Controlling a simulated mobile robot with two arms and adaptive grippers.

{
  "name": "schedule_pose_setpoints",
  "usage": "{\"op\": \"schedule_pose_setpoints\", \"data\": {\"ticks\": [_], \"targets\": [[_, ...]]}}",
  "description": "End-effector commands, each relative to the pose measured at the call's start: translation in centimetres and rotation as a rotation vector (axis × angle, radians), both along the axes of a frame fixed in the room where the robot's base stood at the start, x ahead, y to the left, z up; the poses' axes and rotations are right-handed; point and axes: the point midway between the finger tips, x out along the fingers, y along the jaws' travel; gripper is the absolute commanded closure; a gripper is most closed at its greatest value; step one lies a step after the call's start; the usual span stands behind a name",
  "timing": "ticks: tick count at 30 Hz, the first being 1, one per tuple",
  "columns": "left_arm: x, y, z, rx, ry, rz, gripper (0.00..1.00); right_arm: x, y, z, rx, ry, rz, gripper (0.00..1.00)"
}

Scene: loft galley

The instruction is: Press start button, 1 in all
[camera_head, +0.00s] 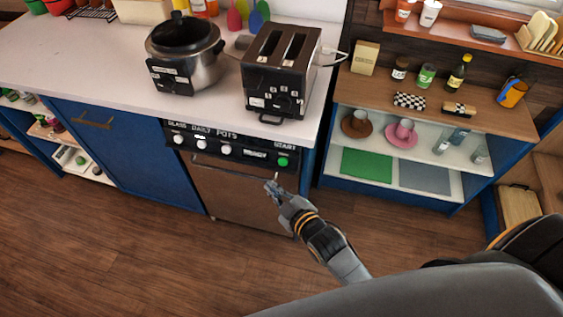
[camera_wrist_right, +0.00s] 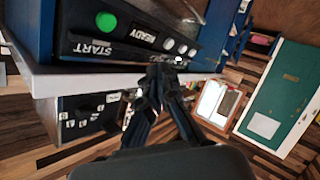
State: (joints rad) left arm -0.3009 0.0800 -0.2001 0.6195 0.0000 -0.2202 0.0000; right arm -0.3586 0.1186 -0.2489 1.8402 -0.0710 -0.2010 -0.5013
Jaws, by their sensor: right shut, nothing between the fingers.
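The green start button (camera_head: 283,161) is at the right end of the black control panel (camera_head: 215,148) on a dishwasher-like appliance, under the word START. White round knobs and a READY label are to its left. In the right wrist view the green button (camera_wrist_right: 106,21) shows at the upper left, beside the upside-down START lettering. My right gripper (camera_head: 272,186) is shut and empty, a little below and left of the button, apart from it in the picture. In the right wrist view its fingertips (camera_wrist_right: 163,74) are at the middle. My left gripper is out of view.
A toaster (camera_head: 283,75) and a silver cooker (camera_head: 187,60) stand on the white counter (camera_head: 60,45) above the panel. An open shelf (camera_head: 415,175) with cups and bottles stands to the right. The wooden floor (camera_head: 120,255) in front is clear.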

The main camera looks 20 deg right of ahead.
Motion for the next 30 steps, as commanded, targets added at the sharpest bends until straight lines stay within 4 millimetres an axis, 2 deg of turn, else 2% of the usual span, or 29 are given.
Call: {"op": "schedule_pose_setpoints", "data": {"ticks": [11,24,30], "targets": [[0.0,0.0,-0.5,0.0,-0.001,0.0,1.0,0.4,-0.3,-0.4,-0.001,0.0,0.0,1.0],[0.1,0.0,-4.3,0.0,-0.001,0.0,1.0,4.9,-3.3,-2.6,-0.003,-0.001,0.0,1.0],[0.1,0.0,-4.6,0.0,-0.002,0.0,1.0,6.3,-4.3,-3.0,-0.001,0.001,0.001,1.0]]}}
